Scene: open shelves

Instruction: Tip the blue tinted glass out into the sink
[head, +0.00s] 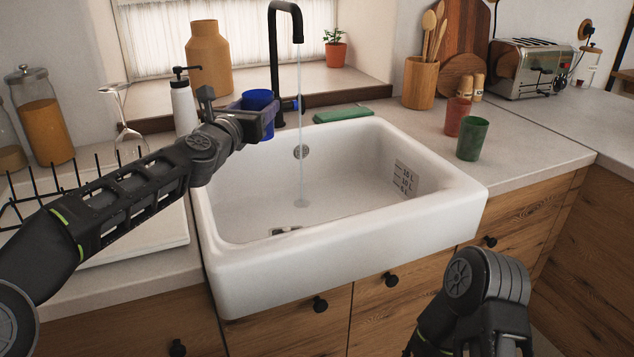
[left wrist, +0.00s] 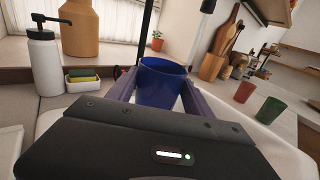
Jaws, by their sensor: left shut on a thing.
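The blue tinted glass (head: 259,106) is upright between the fingers of my left gripper (head: 262,118), which is shut on it. It is held above the back left rim of the white sink (head: 344,298). The left wrist view shows the glass (left wrist: 161,84) between both fingers, with its rim upward; its contents cannot be seen. Water runs from the black tap (head: 274,50) into the sink basin, to the right of the glass. My right arm shows at the lower right, but its gripper fingers are not in view.
Red (head: 457,116) and green (head: 472,139) cups stand on the counter right of the sink. A white soap bottle (head: 184,106) stands behind my left arm. A dish rack (head: 70,190) and a wine glass (head: 122,115) are at left. The basin is clear.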

